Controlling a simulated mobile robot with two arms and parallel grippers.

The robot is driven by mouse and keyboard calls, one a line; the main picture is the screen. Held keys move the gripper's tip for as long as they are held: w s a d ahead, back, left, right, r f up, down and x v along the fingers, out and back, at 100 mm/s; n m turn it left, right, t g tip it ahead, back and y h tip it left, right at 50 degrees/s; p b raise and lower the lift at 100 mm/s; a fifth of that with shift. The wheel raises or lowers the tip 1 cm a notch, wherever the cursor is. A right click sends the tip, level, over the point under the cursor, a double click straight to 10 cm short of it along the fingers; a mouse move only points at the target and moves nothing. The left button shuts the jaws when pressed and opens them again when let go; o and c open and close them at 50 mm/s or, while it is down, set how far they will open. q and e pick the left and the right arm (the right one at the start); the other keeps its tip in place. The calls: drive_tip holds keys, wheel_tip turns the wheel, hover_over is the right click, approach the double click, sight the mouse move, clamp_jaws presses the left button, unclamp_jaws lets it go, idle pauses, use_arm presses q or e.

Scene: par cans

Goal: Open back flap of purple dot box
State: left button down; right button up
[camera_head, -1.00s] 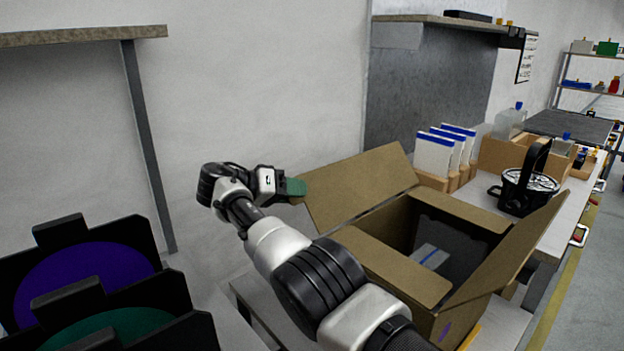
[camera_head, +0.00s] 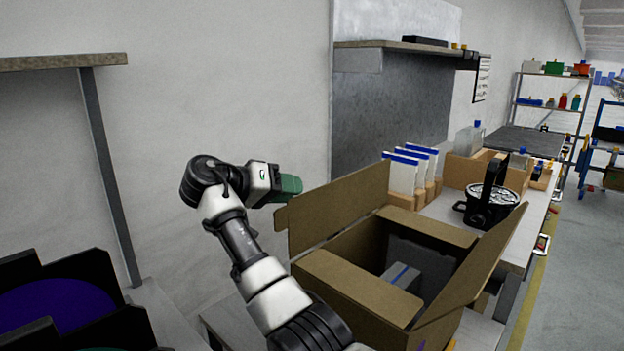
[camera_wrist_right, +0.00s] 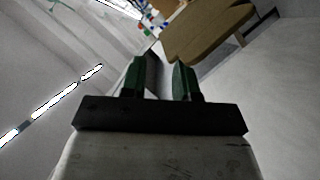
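The cardboard box (camera_head: 350,290) stands at the lower middle of the head view, with a small purple mark (camera_head: 421,345) on its near side. Its far-left flap (camera_head: 340,208) stands up steeply. Other flaps spread outward at the near left (camera_head: 355,287), far right (camera_head: 428,226) and right (camera_head: 480,262). My right gripper (camera_head: 291,187), with green fingers, is at the upper left corner of the far-left flap, on its outer side; touching or apart is unclear. In the right wrist view its fingers (camera_wrist_right: 158,80) are apart, holding nothing visible. My left gripper is out of view.
A grey packet (camera_head: 402,277) lies inside the box. Black holders with a purple disc (camera_head: 55,303) are at lower left. A wall is behind my gripper.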

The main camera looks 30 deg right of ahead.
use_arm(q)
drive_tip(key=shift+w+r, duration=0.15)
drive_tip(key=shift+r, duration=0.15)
use_arm(e)
drive_tip(key=s+d+r, duration=0.3)
drive_tip(key=s, duration=0.1)
drive_tip(key=shift+d, duration=0.25)
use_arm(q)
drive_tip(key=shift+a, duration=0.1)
use_arm(e)
drive_tip(key=shift+r, duration=0.1)
